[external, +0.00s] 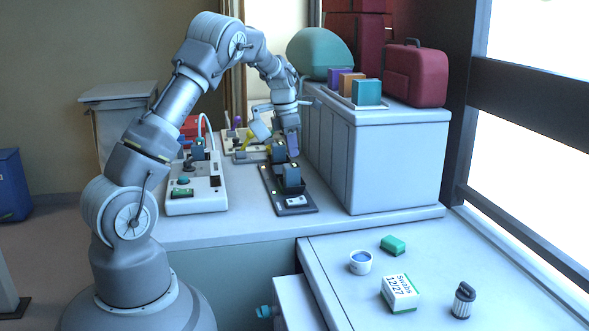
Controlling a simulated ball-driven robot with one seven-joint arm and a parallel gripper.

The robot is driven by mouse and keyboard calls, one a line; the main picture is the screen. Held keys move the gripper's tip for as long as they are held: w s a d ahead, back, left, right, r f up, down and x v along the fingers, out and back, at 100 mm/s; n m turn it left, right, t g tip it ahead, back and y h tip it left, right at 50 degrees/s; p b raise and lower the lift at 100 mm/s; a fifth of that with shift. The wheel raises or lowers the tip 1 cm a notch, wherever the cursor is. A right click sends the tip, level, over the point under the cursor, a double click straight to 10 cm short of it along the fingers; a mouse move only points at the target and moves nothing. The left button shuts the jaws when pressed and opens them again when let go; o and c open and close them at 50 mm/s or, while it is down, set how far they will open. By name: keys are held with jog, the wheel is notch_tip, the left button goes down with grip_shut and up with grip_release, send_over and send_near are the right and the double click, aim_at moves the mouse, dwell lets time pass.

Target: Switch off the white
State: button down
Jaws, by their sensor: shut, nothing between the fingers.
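A white device (206,194) with a green switch or display (183,193) and a dark knob stands on the counter, left of centre. To its right lies a long dark panel (272,192) with dark blue upright blocks on it and a white rocker-like part (296,201) at its near end. Which way that part is tipped is too small to tell. My gripper (293,152) points down over the far half of the dark panel. It is shut and empty. I cannot tell whether its tips touch the panel.
A grey cabinet (395,160) stands close to the right of the panel, with coloured boxes and a red case (416,75) on top. Yellow and purple items stand behind. A swabs box (399,293), cup (360,262) and green block (393,245) are on the front counter.

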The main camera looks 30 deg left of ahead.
aim_at(301, 199)
jog(key=shift+f, duration=0.1)
jog(key=f+b, duration=0.1)
jog(key=f, duration=0.3)
jog(key=w+d+f+b, duration=0.1)
jog(key=f+b, duration=0.1)
jog(key=f, duration=0.3)
jog(key=f+b, duration=0.2)
jog(key=f, duration=0.2)
jog(key=shift+w+d+f, duration=0.25)
jog(key=shift+f, duration=0.1)
